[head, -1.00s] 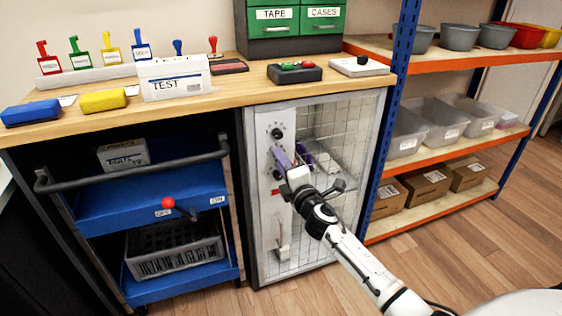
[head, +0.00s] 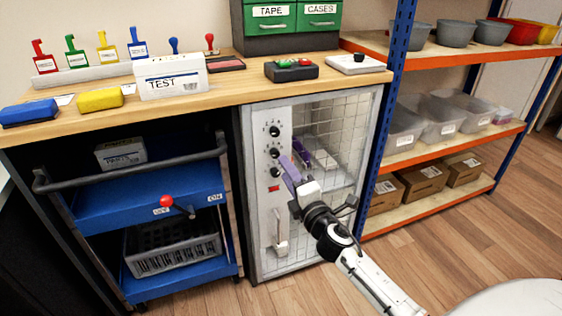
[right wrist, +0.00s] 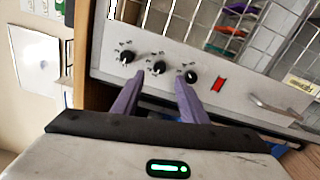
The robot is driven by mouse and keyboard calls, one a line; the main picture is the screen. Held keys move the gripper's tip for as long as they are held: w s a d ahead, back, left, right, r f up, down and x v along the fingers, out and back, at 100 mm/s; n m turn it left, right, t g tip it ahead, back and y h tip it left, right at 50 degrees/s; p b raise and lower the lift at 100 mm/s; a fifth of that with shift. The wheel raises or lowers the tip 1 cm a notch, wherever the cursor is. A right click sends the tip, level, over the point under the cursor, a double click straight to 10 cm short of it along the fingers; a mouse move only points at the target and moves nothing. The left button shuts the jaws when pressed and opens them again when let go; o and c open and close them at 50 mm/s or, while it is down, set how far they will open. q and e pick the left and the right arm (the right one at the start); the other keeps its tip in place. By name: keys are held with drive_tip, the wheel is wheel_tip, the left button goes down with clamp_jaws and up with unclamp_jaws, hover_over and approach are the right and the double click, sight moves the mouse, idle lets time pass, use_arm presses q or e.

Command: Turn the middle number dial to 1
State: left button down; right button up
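Three black number dials sit in a column on the light panel of the cabinet in the head view: a top dial (head: 274,131), a middle dial (head: 275,152) and a bottom dial (head: 275,172). In the right wrist view they run as a slanting row, with the middle dial (right wrist: 158,68) in line with the gap between my fingertips. My right gripper (head: 291,158) has purple fingers, which are open and empty, just right of the dials. The right gripper (right wrist: 160,79) appears apart from the middle dial. The dial numbers are too small to read. My left gripper is out of view.
A red rectangle (head: 274,188) and a door handle (head: 281,232) sit below the dials. A wire-mesh door (head: 335,120) stands right of the panel. A blue cart (head: 120,205) is at the left, and an orange-edged shelf (head: 450,135) is at the right.

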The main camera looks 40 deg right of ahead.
drive_tip(key=shift+v, duration=1.8)
